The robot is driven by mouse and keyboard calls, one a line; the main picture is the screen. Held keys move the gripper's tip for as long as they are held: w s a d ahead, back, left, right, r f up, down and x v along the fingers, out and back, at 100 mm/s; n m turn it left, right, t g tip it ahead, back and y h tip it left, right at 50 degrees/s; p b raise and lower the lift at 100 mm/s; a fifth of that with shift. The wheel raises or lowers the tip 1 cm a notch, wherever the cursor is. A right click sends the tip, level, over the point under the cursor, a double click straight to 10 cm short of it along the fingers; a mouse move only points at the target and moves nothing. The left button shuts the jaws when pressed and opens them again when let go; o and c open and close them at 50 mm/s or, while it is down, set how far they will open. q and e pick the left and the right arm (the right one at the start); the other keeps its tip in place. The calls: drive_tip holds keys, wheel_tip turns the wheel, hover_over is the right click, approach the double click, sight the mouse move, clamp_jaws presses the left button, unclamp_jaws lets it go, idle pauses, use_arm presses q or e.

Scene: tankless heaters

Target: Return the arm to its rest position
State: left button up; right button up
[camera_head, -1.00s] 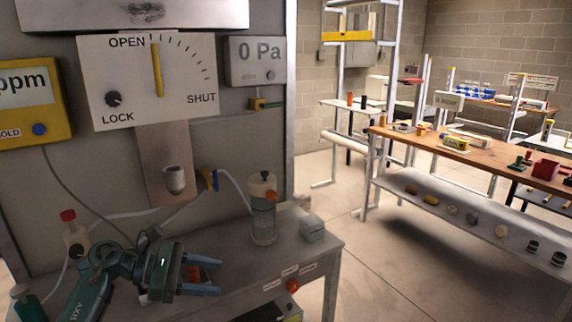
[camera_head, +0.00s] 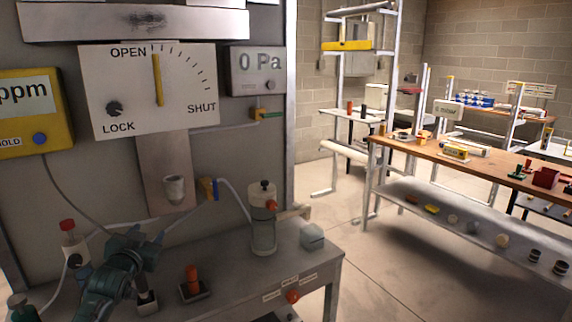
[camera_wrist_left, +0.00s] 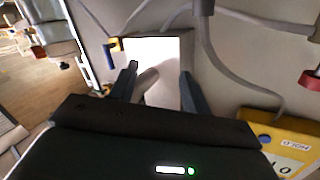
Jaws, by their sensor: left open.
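My left arm comes in at the lower left of the head view. Its gripper (camera_head: 138,238) is above the left part of the grey bench (camera_head: 232,282), in front of the panel wall. In the left wrist view the gripper's two fingers (camera_wrist_left: 160,86) are spread apart, with nothing seen held between them. A bright white patch and a rounded beige-grey shape show behind the fingers; I cannot tell how near they are. My right gripper is not in view.
An orange-handled part (camera_head: 193,283) stands on the bench beside the gripper. A clear cylinder (camera_head: 263,225) and a pale cube (camera_head: 312,236) are farther right. A red-capped bottle (camera_head: 72,243) is on the left. A yellow ppm meter (camera_head: 33,112) hangs on the wall.

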use_arm(q)
drive_tip(key=s+d+f+g+h, duration=0.2)
drive_tip(key=s+d+f, duration=0.5)
drive_tip(key=f, duration=0.4)
drive_tip(key=s+d+f+g+h, duration=0.1)
drive_tip(key=s+d+f, duration=0.3)
drive_tip(key=s, duration=0.6)
drive_tip(key=s+d+f+g+h, duration=0.1)
drive_tip(key=s+d+f, duration=0.3)
drive_tip(key=s, duration=0.7)
drive_tip(key=s+d+f+g, duration=0.2)
drive_tip(key=s+d+f, duration=0.2)
drive_tip(key=s, duration=0.6)
drive_tip(key=shift+s+d+f+h, duration=0.15)
drive_tip(key=shift+d+f+h, duration=0.1)
drive_tip(key=shift+d+h, duration=0.2)
